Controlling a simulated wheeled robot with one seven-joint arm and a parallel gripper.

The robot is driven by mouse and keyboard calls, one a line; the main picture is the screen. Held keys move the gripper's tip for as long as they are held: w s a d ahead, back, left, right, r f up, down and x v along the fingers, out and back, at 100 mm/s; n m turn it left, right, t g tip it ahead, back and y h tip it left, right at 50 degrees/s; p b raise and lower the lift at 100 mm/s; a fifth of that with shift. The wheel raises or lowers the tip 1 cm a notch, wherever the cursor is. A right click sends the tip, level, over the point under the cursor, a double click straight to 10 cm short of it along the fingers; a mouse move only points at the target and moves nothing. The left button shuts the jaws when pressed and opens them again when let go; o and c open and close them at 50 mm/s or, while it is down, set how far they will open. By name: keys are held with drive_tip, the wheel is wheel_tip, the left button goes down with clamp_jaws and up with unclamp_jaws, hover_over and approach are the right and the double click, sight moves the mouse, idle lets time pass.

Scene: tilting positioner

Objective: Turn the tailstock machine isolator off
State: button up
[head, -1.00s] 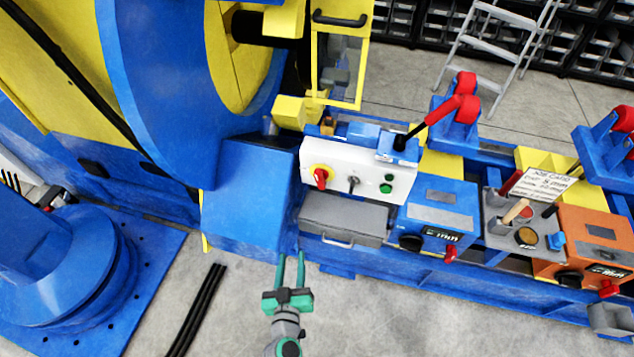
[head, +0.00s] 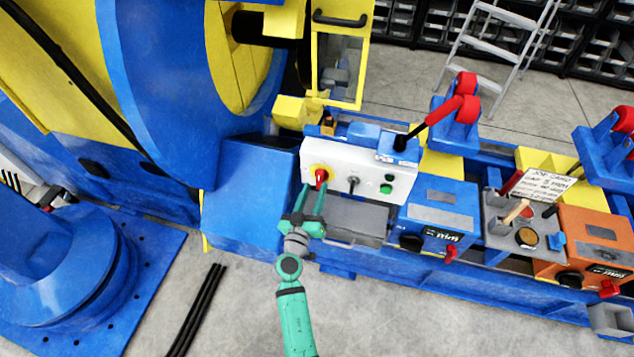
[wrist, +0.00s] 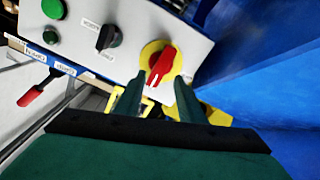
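The isolator is a red rotary handle on a yellow round plate (head: 320,175), at the left end of a white control panel (head: 365,172). In the wrist view the red handle (wrist: 162,66) sits slantwise on its yellow disc, just beyond my fingertips. My green gripper (head: 311,188) is in front of the isolator. In the wrist view its two fingers (wrist: 157,85) are apart, one on either side below the handle, with nothing between them. I cannot tell whether a fingertip touches the handle.
Beside the isolator on the panel are a black selector switch (wrist: 106,38) and a green button (wrist: 50,36). A grey drawer box (head: 352,218) lies below the panel. A blue housing (head: 245,195) stands close on the left.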

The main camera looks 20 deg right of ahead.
sight(318, 181)
drive_tip(key=shift+x, duration=1.9)
drive_tip(key=shift+c, duration=0.2)
